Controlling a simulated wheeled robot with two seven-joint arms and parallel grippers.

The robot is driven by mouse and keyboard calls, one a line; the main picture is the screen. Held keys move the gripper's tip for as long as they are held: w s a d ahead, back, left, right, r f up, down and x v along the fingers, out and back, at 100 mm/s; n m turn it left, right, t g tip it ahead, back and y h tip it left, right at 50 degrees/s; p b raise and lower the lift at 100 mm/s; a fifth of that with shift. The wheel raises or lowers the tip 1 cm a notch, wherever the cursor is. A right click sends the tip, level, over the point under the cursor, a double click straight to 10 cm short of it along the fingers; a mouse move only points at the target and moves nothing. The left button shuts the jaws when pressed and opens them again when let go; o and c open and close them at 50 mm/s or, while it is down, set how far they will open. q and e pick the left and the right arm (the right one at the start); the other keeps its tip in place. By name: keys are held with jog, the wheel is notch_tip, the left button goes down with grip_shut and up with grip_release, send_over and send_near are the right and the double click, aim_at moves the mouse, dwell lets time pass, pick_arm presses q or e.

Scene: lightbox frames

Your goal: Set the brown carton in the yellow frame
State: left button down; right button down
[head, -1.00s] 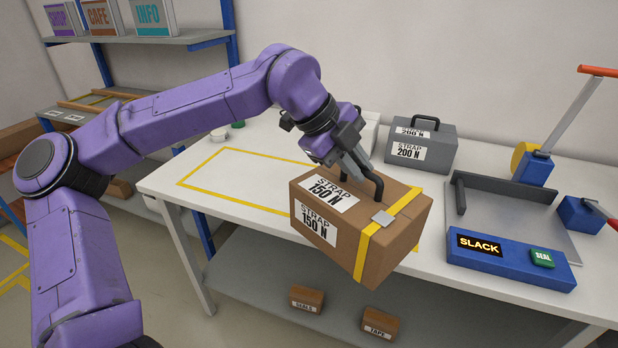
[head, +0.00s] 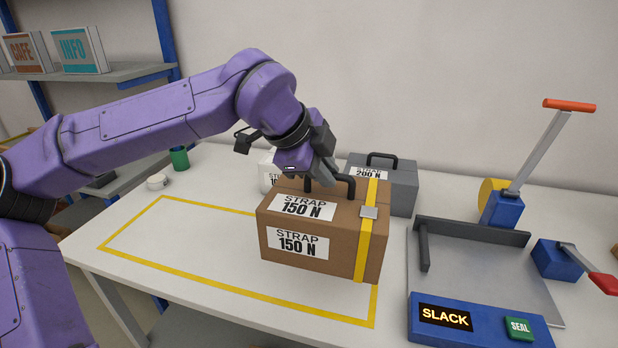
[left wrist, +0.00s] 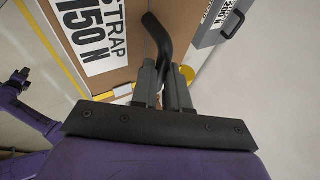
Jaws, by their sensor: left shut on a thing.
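The brown carton (head: 340,250) has "STRAP 150 N" labels, a yellow strap (head: 363,250) with a metal buckle, and a black top handle. My left gripper (head: 328,178) is shut on that handle from above; the left wrist view shows the handle (left wrist: 158,35) between its fingers. The carton hangs nearly level over the right end of the yellow frame (head: 374,306), an outline on the white table. It hides the frame's back right part. Whether its underside touches the table, I cannot tell. My right gripper is not in view.
A grey "200 N" case (head: 402,185) stands just behind the carton, with a pale box (head: 268,174) partly hidden beside it. To the right is a blue strapping station (head: 480,322) reading "SLACK". The frame's left part is empty. A green cup (head: 179,158) stands at back left.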

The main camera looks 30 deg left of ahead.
aim_at(289, 182)
pick_arm(q)
jog(key=w+a+f+p, duration=0.1)
jog(key=a, duration=0.1)
jog(key=w+a+f+p, duration=0.1)
jog(key=a, duration=0.2)
jog(key=w+a+f+p, duration=0.1)
jog(key=a, duration=0.1)
jog(key=shift+w+a, duration=0.15)
jog(key=shift+w, duration=0.15)
jog(key=a+f, duration=0.1)
jog(key=w+a+f, duration=0.1)
jog(key=f, duration=0.1)
jog(key=a+f+p, duration=0.1)
jog(key=f, duration=0.1)
jog(key=shift+w+a, duration=0.15)
jog(key=shift+w, duration=0.15)
jog(key=shift+w+a+f, duration=0.2)
jog(key=shift+a+f, duration=0.15)
jog(key=shift+f, duration=0.05)
notch_tip(289, 182, down, 3)
jog(key=shift+a+f+p, duration=0.1)
jog(key=shift+f+p, duration=0.1)
jog(key=shift+p, duration=0.2)
jog(key=c, duration=1.1)
grip_release()
jog(key=shift+s+f, duration=0.1)
jog(key=shift+f, duration=0.05)
jog(key=b+v, duration=0.2)
jog(key=v, duration=1)
